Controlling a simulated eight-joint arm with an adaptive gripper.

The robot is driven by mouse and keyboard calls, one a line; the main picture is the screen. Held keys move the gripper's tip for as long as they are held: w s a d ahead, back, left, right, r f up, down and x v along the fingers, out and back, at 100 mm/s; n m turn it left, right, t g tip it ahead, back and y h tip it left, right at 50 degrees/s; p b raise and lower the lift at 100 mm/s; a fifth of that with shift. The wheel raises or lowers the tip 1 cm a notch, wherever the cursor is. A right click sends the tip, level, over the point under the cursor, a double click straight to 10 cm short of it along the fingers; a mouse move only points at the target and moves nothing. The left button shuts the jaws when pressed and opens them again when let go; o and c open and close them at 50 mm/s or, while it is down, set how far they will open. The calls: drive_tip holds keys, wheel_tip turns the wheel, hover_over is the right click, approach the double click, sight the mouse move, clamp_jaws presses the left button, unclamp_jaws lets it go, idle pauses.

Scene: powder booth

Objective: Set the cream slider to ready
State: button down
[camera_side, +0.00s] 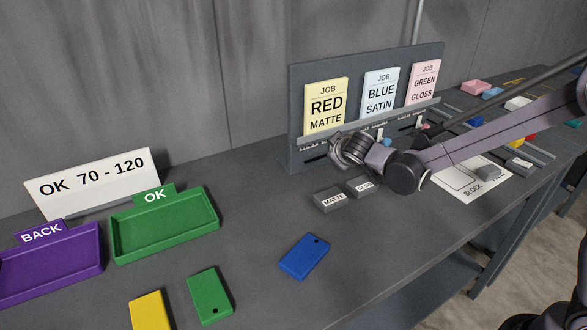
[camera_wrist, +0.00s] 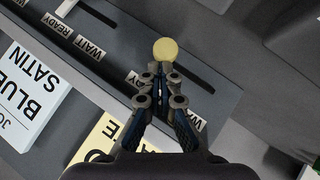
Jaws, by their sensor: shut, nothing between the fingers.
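The cream slider's round knob (camera_wrist: 165,50) shows in the wrist view, just beyond my fingertips. It appears at the upper-left end of its dark slot (camera_wrist: 197,79), on the side of a partly hidden label ending in "DY" (camera_wrist: 134,79). A label starting "WA" (camera_wrist: 196,121) stands by the slot's other end. My gripper (camera_wrist: 160,68) is shut and empty, its tips next to the knob; I cannot tell whether they touch. In the side view my gripper (camera_side: 334,150) is in front of the panel (camera_side: 298,88), below the red matte card, and the cream knob cannot be made out there.
Grey matte (camera_side: 331,199) and gloss (camera_side: 362,187) blocks lie below my gripper. A blue tag (camera_side: 304,257) and a green tray (camera_side: 165,227) are to the left.

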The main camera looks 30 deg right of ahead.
idle(0.3)
drive_tip(key=v, duration=1)
